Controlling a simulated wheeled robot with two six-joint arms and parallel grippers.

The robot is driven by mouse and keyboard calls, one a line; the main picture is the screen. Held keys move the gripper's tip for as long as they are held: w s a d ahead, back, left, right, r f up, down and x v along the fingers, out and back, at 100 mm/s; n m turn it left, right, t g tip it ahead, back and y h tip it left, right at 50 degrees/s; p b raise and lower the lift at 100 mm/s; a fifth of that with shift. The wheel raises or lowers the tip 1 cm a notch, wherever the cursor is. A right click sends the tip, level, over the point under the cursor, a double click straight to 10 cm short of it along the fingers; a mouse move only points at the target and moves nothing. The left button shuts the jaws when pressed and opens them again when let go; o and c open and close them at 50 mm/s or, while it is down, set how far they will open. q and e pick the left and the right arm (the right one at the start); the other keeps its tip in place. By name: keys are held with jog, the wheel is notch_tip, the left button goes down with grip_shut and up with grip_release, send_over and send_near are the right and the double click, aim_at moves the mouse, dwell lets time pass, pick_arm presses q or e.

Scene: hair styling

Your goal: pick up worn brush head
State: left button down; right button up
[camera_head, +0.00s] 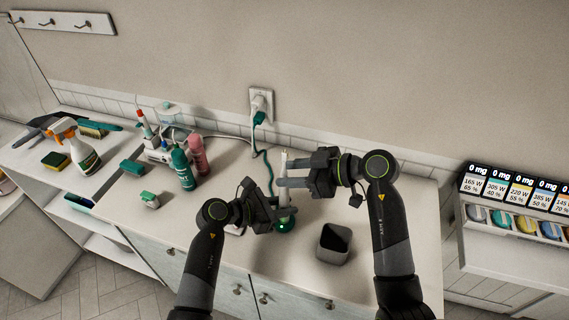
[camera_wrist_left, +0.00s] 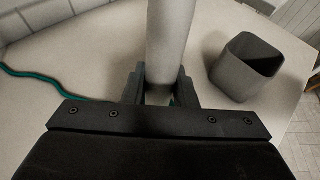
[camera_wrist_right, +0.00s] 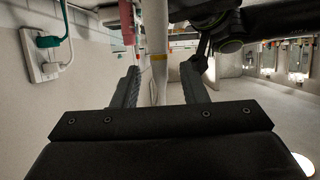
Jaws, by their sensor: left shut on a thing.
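A white electric toothbrush (camera_head: 284,196) stands upright on a green base (camera_head: 284,225) on the counter. My left gripper (camera_head: 284,211) is shut on its lower handle, which also shows in the left wrist view (camera_wrist_left: 170,42). The slim brush head (camera_head: 284,157) is at the top. In the right wrist view, a white shaft with a yellow band (camera_wrist_right: 158,57) stands between the spread fingers of my right gripper (camera_wrist_right: 159,85), apart from both. My right gripper (camera_head: 283,173) is open at the height of the brush head. The bristles are not clear.
A grey open-topped bin (camera_head: 334,243) stands right of the toothbrush, near the counter's front. A green cable (camera_head: 268,165) runs from a wall socket (camera_head: 261,102) behind. Green and pink bottles (camera_head: 182,168) and cleaning things stand at left.

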jog(key=shift+w+a+f, duration=0.1)
jog(key=shift+a, duration=0.1)
grip_shut()
dwell(0.3)
notch_tip(320, 180, up, 10)
dwell(0.4)
dwell(0.4)
jog(key=shift+r, duration=2.25)
